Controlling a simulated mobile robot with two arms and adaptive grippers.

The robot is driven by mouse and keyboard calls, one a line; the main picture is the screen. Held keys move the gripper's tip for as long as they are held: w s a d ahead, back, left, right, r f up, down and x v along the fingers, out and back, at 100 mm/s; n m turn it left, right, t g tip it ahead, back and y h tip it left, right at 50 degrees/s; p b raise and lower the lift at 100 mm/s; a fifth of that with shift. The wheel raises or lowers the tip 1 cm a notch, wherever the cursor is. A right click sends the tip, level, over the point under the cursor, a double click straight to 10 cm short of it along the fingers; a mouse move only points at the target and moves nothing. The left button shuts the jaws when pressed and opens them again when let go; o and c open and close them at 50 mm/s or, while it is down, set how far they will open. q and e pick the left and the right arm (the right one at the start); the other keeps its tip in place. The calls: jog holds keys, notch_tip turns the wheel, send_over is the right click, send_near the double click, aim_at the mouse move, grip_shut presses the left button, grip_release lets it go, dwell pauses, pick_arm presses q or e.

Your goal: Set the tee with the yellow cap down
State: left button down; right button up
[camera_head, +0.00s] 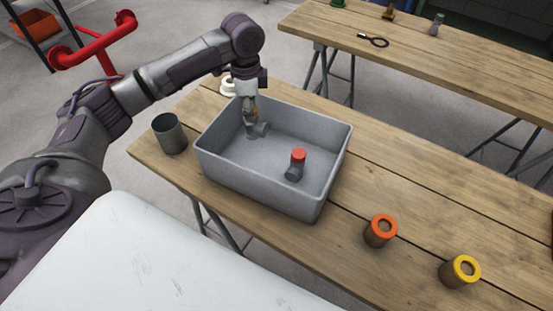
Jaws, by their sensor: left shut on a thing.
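My left gripper (250,112) points down inside the far left part of the grey bin (258,193). It is shut on a grey tee (259,130), which is upright or nearly so, at or just above the bin floor; I cannot tell if it touches. A small bit of yellow-orange shows between the fingers; the rest of the cap is hidden. My right gripper is not in view.
A grey metal cup (169,134) stands left of the bin on the wooden table (400,190). Orange-topped (381,231) and yellow-topped (460,271) brown cylinders stand at the right. The bin's middle floor is clear.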

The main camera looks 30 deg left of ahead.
aim_at(253, 137)
pick_arm(q)
notch_tip(253, 137, down, 6)
jog(key=shift+r+p, duration=0.2)
jog(key=shift+p, duration=0.35)
jog(key=shift+f, duration=0.6)
jog(key=shift+f+p, duration=0.35)
jog(key=shift+f, duration=1.3)
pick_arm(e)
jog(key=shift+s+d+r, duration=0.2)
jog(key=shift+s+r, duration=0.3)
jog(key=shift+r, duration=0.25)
pick_arm(q)
jog(key=shift+f, duration=0.1)
jog(key=c, duration=0.6)
grip_release()
jog(key=shift+c, duration=0.2)
notch_tip(253, 137, up, 12)
jog(key=shift+r+b, duration=0.1)
jog(key=shift+b, duration=1)
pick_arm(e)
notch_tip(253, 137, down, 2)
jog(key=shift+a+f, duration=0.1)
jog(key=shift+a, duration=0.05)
